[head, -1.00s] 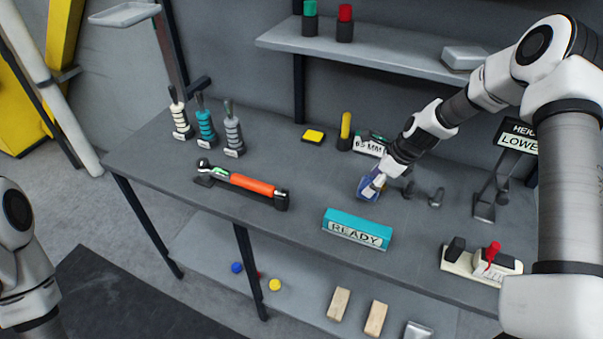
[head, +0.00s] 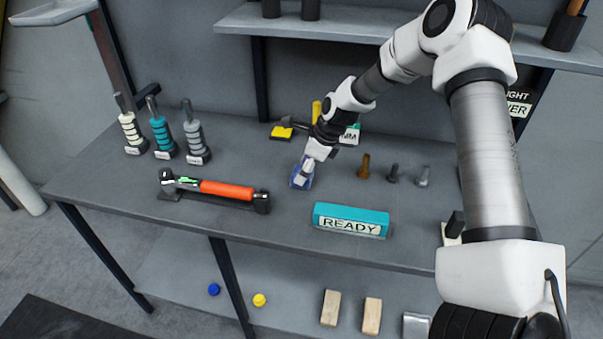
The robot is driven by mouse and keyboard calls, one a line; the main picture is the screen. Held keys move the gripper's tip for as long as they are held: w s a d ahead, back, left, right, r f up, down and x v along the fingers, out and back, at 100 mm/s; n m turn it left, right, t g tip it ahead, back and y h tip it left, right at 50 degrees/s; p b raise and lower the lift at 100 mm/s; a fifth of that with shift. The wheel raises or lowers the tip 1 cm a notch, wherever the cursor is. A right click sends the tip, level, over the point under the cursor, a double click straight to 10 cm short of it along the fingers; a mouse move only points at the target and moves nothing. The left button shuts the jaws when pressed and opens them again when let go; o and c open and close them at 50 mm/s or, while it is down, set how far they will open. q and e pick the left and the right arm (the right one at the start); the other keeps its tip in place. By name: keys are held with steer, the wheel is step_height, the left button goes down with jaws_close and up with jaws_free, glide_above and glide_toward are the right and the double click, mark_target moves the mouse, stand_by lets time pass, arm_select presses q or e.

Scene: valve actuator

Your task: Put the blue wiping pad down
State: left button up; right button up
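The blue wiping pad (head: 301,178) is at the middle of the grey workbench (head: 120,192), low at or just above its top; I cannot tell whether it touches. My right gripper (head: 305,170) comes down from the upper right and its fingers are at the pad. It looks shut on the pad, whose upper part the fingers partly hide. My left gripper is not in the picture.
A teal READY block (head: 351,220) lies in front to the right, an orange-handled tool (head: 225,190) to the left. A shelf (head: 360,22) hangs above.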

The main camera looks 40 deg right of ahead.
steer(key=shift+f, duration=0.1)
steer(key=o, duration=1.2)
steer(key=shift+o, duration=0.2)
